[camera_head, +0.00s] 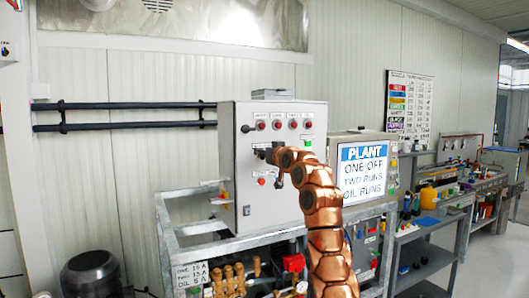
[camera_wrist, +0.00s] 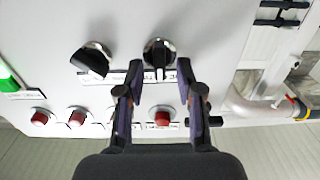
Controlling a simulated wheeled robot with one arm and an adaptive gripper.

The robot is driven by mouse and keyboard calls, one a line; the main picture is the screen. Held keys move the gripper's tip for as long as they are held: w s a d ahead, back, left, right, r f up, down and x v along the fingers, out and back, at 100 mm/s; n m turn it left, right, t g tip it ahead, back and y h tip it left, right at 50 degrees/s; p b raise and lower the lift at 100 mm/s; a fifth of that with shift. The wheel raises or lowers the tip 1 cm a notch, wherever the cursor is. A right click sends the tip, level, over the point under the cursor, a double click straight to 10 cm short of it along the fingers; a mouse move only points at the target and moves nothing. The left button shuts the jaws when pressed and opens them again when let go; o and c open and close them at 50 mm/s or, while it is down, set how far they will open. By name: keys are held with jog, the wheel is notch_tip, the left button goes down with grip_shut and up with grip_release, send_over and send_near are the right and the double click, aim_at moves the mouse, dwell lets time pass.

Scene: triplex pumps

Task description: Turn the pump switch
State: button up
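A grey control box (camera_head: 240,165) carries the switches, with my gripper (camera_head: 272,154) right at its front face. In the wrist view, a black rotary switch (camera_wrist: 158,52) with a silver ring lies between the tips of my gripper (camera_wrist: 159,68). The two fingers stand apart on either side of its handle, with gaps visible. The handle points straight up and down in the picture. A second black rotary switch (camera_wrist: 92,58) sits to its left, its handle slanted. I cannot read the labels, so I cannot tell which is the pump switch.
Red buttons (camera_wrist: 77,117) line the panel close to my fingers, one of them between the fingers. A green part (camera_wrist: 8,78) is at the left. A white sign (camera_head: 364,172) and a workbench (camera_head: 427,228) stand to the right. A metal frame (camera_head: 190,228) surrounds the box.

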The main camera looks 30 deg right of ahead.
grip_shut()
dwell(0.3)
